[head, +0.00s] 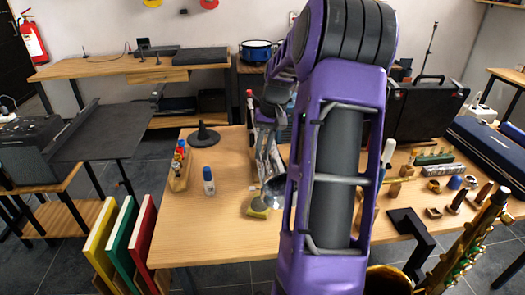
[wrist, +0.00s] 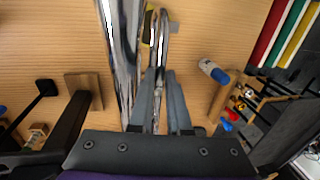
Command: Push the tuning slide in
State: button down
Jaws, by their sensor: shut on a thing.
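A silver brass instrument (head: 264,150) stands on the wooden table, partly hidden behind my arm in the head view. Its long shiny body (wrist: 121,60) runs along the left of my fingers in the wrist view. A bent silver tube (wrist: 163,38), which looks like the tuning slide, runs down between the fingers. My gripper (wrist: 166,78) is shut on this tube. How far the slide sits out of its sleeve cannot be told. In the head view the fingertips are too small and covered to make out.
A white bottle with a blue cap (head: 208,182), a rack of small bottles (head: 180,168) and a black cone stand (head: 203,138) are left of the instrument. Blocks and mouthpieces crowd the right. The front-left tabletop is clear.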

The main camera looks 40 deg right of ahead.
jog(key=shift+w+r, duration=0.1)
jog(key=shift+w+d+r+p, duration=0.1)
jog(key=shift+w+d+p, duration=0.15)
jog(key=shift+p, duration=0.35)
jog(key=shift+w+d, duration=0.2)
jog(key=shift+w, duration=0.15)
jog(key=c, duration=1.1)
grip_release()
jog(key=shift+c, duration=0.2)
notch_tip(320, 180, up, 17)
jog(key=s+d+p, duration=0.1)
jog(key=d+p, duration=0.1)
jog(key=p, duration=0.1)
jog(key=shift+s+d, duration=0.4)
